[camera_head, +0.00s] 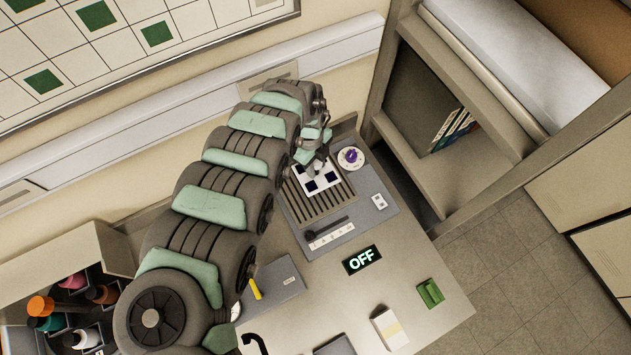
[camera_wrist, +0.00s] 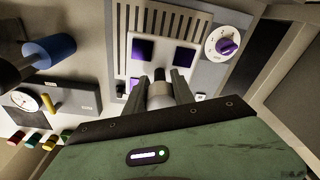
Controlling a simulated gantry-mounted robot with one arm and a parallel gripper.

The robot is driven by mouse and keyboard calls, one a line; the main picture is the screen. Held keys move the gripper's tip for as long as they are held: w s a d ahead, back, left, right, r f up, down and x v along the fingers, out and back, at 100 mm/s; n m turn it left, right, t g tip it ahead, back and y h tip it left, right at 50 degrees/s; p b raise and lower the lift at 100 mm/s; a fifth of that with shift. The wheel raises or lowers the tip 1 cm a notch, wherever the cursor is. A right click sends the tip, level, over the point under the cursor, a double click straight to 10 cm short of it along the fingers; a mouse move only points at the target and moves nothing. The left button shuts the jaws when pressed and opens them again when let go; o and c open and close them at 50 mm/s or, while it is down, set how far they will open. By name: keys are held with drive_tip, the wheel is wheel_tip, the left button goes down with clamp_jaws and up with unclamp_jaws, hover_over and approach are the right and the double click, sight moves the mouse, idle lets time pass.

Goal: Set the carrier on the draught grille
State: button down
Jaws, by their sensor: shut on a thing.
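The carrier (camera_head: 320,180) is a white plate with dark purple squares; in the wrist view it lies just beyond my fingers (camera_wrist: 163,56). My gripper (camera_head: 316,167) is shut on the carrier's grey upright knob, seen between the fingers in the wrist view (camera_wrist: 160,92). The draught grille (camera_head: 327,203) is a slatted panel, and its slats also show in the wrist view (camera_wrist: 190,20). The carrier overlaps the grille's upper part in the head view. I cannot tell whether it touches the slats or hangs just above them. My arm and fingers hide part of the carrier.
A white dial with a purple knob (camera_head: 351,157) sits close to the right of the carrier. A switch plate (camera_head: 379,201), an "OFF" sign (camera_head: 362,260), and a green block (camera_head: 430,293) are on the bench. A wooden shelf unit (camera_head: 430,115) stands to the right.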

wheel_tip(320, 180, down, 8)
drive_tip(key=shift+r, duration=0.1)
drive_tip(key=shift+d+f, duration=0.15)
drive_tip(key=shift+f, duration=0.2)
wheel_tip(320, 180, down, 2)
drive_tip(key=shift+s+f, duration=0.1)
drive_tip(key=shift+a, duration=0.2)
drive_tip(key=shift+f, duration=0.2)
drive_tip(key=c, duration=1.1)
unclamp_jaws()
drive_tip(key=shift+r, duration=0.1)
drive_tip(key=shift+o, duration=0.2)
